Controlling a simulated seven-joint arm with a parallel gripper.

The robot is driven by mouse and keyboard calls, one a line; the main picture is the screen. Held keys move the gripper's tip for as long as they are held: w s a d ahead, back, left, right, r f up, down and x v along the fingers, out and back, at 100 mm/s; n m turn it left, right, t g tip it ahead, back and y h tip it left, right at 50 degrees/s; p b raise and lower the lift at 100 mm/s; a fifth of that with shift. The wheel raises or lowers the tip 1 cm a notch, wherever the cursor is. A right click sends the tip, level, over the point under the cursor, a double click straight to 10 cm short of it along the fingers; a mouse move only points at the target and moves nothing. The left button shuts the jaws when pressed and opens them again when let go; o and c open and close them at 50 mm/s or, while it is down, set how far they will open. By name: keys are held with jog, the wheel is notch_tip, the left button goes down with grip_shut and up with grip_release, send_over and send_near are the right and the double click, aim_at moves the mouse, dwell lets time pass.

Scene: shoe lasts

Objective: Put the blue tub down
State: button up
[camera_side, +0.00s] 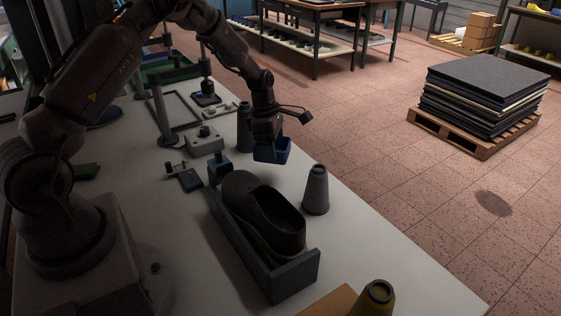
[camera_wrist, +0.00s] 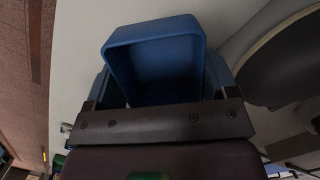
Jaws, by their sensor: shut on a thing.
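The blue tub (camera_side: 275,152) hangs under my gripper (camera_side: 266,140) in the side view, near the far long edge of the pale table. My gripper is shut on it. In the wrist view the tub (camera_wrist: 155,35) fills the upper middle, its open mouth showing and its inside dark and apparently empty. The gripper's dark crossbar (camera_wrist: 155,124) hides its lower part. The tub looks a little above the table, but I cannot tell the gap exactly.
A grey cone (camera_side: 316,190) stands to the right, and an olive cone (camera_side: 376,298) at the front.

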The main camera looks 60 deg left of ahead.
aim_at(279, 149)
jog(key=w+f, duration=0.1)
jog(key=f, duration=0.1)
jog(key=w+a+f, duration=0.1)
jog(key=shift+w+f, duration=0.35)
jog(key=shift+w, duration=0.05)
jog(key=shift+w+f, duration=0.2)
jog(key=shift+f, duration=1.5)
